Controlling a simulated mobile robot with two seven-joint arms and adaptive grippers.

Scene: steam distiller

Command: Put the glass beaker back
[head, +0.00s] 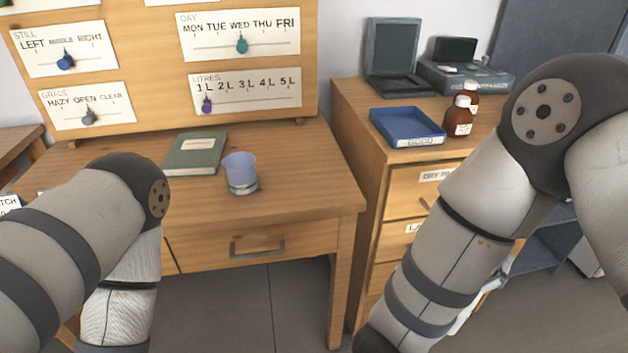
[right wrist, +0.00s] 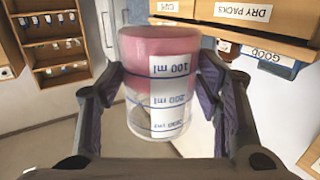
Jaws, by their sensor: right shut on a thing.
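A clear glass beaker (right wrist: 160,110) with pink in the upper part of the picture shows in the right wrist view. Its white label reads 100, 200 and 300 ml, with the writing upside down in this view. My right gripper (right wrist: 163,92) is shut on the beaker, one finger on each side. In the head view my right arm shows, but its gripper and the held beaker do not. My left arm shows at the left, with its gripper out of sight.
A bluish cup (head: 241,170) and a green book (head: 195,153) are on the wooden desk (head: 300,180). A blue tray (head: 408,127) marked GOOD and brown bottles (head: 458,116) stand on the drawer cabinet (head: 350,98). The desk's right part is clear.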

